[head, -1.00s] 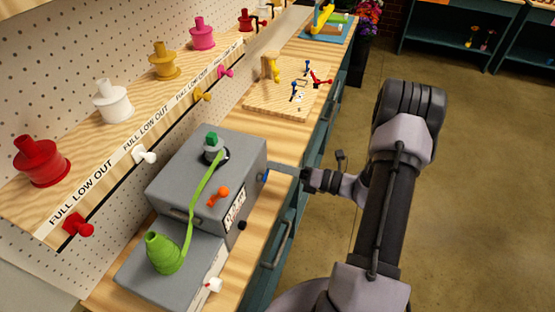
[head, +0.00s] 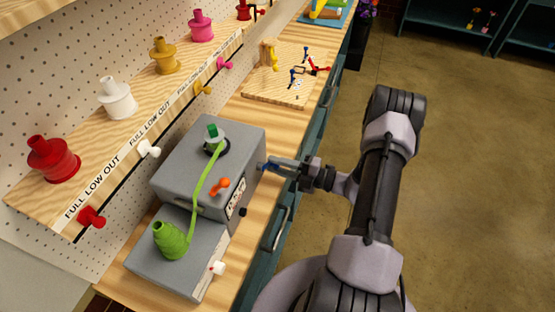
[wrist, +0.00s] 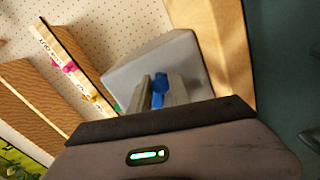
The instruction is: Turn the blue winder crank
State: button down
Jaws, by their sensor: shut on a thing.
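The blue winder crank (head: 263,167) sits on the right side of the grey winder box (head: 185,170), near its back corner. My gripper (head: 268,165) reaches in from the right and is shut on the crank, which is mostly covered by the fingers in the head view. In the wrist view the blue crank (wrist: 159,86) shows between the two grey fingers (wrist: 160,92), with the grey box behind it.
A green ribbon runs from a green cone (head: 171,240) up over the box. An orange crank (head: 219,186) and a white knob (head: 217,268) are on the winder. Spools (head: 117,97) line the shelf at left. A wooden board (head: 280,88) lies behind. Open floor is at right.

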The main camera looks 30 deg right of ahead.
jog(key=m, duration=0.2)
jog(key=a+f+m, duration=0.1)
jog(key=shift+s+f+m+p, duration=0.1)
jog(key=shift+s+m+p, duration=0.2)
jog(key=shift+s, duration=0.05)
jog(key=m, duration=0.3)
jog(key=s+a+m, duration=0.1)
jog(key=shift+a+f+m+p, duration=0.1)
jog(key=shift+f+m+p, duration=0.2)
jog(key=shift+f+p, duration=0.1)
jog(key=m, duration=0.2)
jog(key=s+a+m, duration=0.1)
jog(key=m, duration=0.1)
jog(key=shift+a+p, duration=0.15)
jog(key=shift+p, duration=0.2)
jog(key=shift+s+a+r+m+p, duration=0.1)
jog(key=shift+s+a+m+p, duration=0.15)
jog(key=shift+m, duration=0.75)
jog(key=shift+s+a+r+m+p, duration=0.15)
jog(key=shift+a+m, duration=0.1)
jog(key=shift+m, duration=0.75)
jog(key=c, duration=1.3)
grip_release()
jog(key=shift+a, duration=0.1)
jog(key=shift+o, duration=0.2)
jog(key=shift+s, duration=0.1)
